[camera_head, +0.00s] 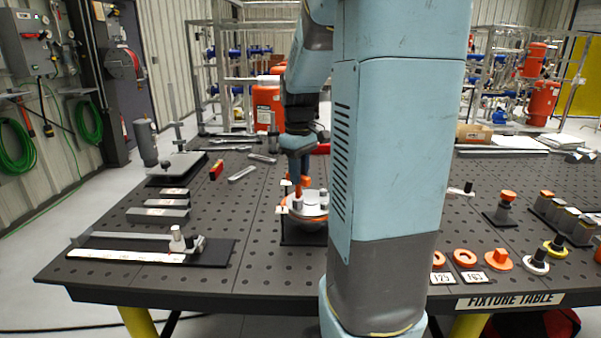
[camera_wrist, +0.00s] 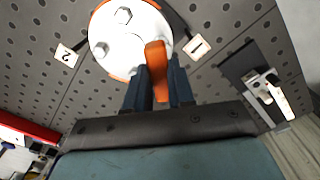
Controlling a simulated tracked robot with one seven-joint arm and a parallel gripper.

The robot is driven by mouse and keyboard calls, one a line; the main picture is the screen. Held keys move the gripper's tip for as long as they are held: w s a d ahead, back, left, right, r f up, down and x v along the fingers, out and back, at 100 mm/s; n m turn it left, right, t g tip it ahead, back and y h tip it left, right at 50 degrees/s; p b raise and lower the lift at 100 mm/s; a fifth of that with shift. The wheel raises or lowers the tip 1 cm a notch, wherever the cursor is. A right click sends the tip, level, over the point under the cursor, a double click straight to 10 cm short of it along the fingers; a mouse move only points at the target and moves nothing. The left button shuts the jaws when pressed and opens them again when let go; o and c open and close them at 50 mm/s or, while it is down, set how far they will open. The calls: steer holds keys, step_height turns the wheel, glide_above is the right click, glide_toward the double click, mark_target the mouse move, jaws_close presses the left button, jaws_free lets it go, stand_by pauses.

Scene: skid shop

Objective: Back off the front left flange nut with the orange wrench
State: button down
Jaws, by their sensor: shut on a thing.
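The flange (camera_wrist: 130,42) is a round pale disc with an orange rim, at the top of the wrist view. Two hex nuts show on it, one near the upper middle (camera_wrist: 123,16) and one at the left (camera_wrist: 100,50). My gripper (camera_wrist: 159,72) is shut on the orange wrench (camera_wrist: 157,58), whose end reaches over the flange's near edge. Whether the wrench is around a nut is hidden. In the head view the flange (camera_head: 311,207) stands mid-table, partly behind my arm, with my gripper (camera_head: 296,178) just above it.
Tags marked 2 (camera_wrist: 66,53) and 1 (camera_wrist: 197,46) lie beside the flange. On the fixture table (camera_head: 265,265), grey blocks (camera_head: 160,208) and a ruler-like bar (camera_head: 125,256) lie left. Orange rings (camera_head: 464,258) and several capped posts stand right.

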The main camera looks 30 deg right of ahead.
steer(key=shift+n, duration=1.7)
steer(key=shift+n, duration=1.7)
steer(key=shift+w+n, duration=0.1)
steer(key=shift+n, duration=0.7)
steer(key=shift+m, duration=0.3)
